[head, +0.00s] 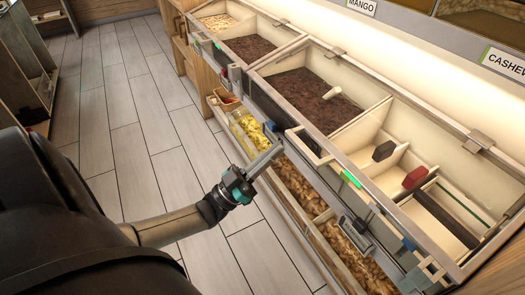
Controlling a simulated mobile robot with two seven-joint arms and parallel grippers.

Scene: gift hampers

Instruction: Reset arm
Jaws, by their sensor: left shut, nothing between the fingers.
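My left gripper (268,156) is in the middle of the head view, its arm coming in from the lower left. Its fingers look shut, with nothing held between them. It is in front of the long bulk-food display, over or beside the lower row of bins; whether it touches the display, I cannot tell. My right gripper is not in view.
The display's upper bins hold dark brown food (315,98) and pale food (217,21). One upper section holds a dark block (384,151) and a red block (415,177). A lower bin holds yellow pieces (250,129). Wood-plank floor (125,100) is clear at left.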

